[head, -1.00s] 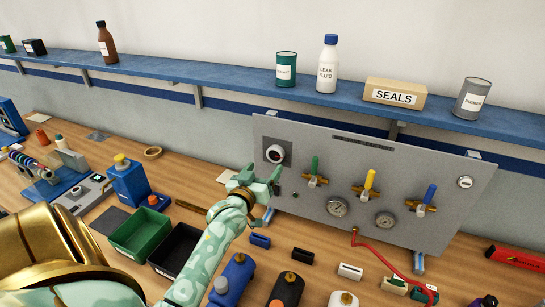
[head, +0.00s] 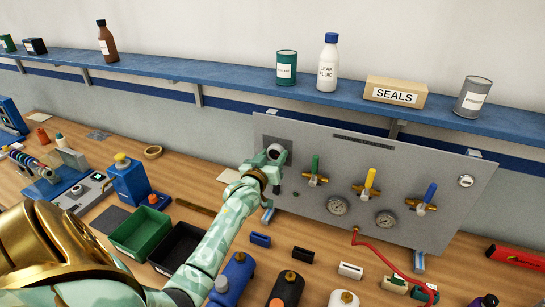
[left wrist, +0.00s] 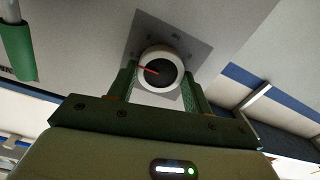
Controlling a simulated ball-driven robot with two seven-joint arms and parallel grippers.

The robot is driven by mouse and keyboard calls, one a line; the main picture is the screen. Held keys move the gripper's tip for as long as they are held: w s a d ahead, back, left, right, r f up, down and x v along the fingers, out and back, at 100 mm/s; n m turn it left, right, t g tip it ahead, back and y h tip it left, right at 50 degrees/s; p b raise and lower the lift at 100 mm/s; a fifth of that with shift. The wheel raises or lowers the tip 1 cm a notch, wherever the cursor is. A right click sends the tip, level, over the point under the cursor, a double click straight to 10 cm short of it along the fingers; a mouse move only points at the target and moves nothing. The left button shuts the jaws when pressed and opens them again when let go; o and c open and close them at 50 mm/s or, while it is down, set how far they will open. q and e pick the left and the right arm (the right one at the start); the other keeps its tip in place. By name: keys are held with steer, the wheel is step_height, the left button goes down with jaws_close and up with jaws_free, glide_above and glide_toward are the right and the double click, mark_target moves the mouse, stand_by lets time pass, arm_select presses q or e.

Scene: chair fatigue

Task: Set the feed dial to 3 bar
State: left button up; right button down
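The feed dial (left wrist: 160,74) is a round knob with a white rim, a dark face and a red pointer, on a dark square plate at the panel's upper left. In the left wrist view the pointer points left and slightly up; the scale marks are too blurred to read. My left gripper (head: 274,155) is at the dial, hiding most of it in the head view. In the left wrist view its green fingers (left wrist: 160,85) stand either side of the rim, apart; I cannot tell whether they touch it. My right gripper is not in view.
The grey panel (head: 330,175) also carries green, yellow and blue valve handles, two gauges (head: 337,205) and a red hose (head: 375,255). The green handle (head: 315,166) is close right of my gripper. A blue shelf (head: 230,82) with containers runs above. Bins and bottles crowd the bench.

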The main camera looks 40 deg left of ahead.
arm_select(q)
steer(key=shift+r+n+p, duration=0.1)
steer(key=shift+n+p, duration=0.6)
steer(key=shift+p, duration=0.05)
steer(key=shift+n+p, duration=1.05)
steer(key=shift+n, duration=0.05)
steer(key=shift+a+n+p, duration=0.1)
steer(key=shift+n+p, duration=0.5)
steer(key=shift+n, duration=0.4)
steer(key=n+p, duration=0.1)
steer(key=n, duration=0.1)
steer(key=shift+n, duration=0.3)
steer(key=n, duration=0.2)
steer(key=n+p, duration=0.1)
steer(key=n, duration=0.1)
steer(key=shift+s+f+n, duration=0.1)
steer(key=shift+f+n, duration=0.1)
steer(key=shift+n, duration=0.1)
steer(key=n, duration=0.4)
steer(key=shift+f+n, duration=0.15)
steer(key=shift+n, duration=0.25)
